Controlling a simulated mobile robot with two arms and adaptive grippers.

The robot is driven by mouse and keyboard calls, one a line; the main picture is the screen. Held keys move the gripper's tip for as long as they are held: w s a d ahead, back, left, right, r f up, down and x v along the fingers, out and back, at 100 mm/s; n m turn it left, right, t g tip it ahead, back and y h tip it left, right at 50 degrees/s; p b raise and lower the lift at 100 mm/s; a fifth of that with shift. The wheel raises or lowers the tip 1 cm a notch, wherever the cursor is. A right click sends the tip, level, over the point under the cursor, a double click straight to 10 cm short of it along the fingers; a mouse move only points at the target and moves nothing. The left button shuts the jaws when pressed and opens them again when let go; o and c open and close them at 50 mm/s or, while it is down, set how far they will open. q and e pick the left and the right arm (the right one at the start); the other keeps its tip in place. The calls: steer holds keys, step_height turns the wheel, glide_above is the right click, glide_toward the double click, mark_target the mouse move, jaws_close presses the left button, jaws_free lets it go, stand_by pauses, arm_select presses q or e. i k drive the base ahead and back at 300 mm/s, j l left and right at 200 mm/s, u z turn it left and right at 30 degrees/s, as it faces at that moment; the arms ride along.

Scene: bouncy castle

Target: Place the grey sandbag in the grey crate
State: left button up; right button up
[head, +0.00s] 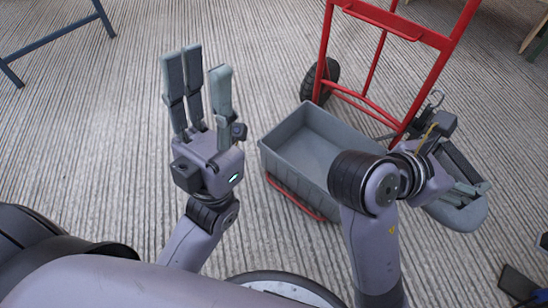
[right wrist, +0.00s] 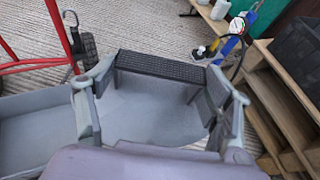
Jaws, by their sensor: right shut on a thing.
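The grey sandbag (head: 464,215) is held by my right gripper (head: 462,186), to the right of the crate in the head view. In the right wrist view the sandbag (right wrist: 150,115) fills the space between the fingers, which grip it at both sides. The grey crate (head: 275,158) stands on the red base of a hand truck. Its visible inside is empty, and my right arm hides its right part. The crate also shows at the left of the right wrist view (right wrist: 30,137). My left gripper (head: 201,62) is open and empty, left of the crate, fingers pointing up the picture.
The red hand truck (head: 437,75) rises behind the crate, with a black wheel (head: 320,82). A wooden shelf (right wrist: 262,95) stands at the right of the right wrist view, near a blue item with a gauge (right wrist: 238,27). A blue frame (head: 60,38) is at the far left.

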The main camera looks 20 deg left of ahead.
mark_target(303, 164)
steer(key=i+l+u, duration=0.1)
steer(key=u, duration=0.3)
steer(key=i+l+u, duration=0.1)
steer(key=l+u, duration=0.5)
steer(key=u, duration=0.2)
steer(key=i+l, duration=0.1)
steer(key=l, duration=0.3)
steer(key=i+j, duration=0.35)
steer(key=i, duration=0.05)
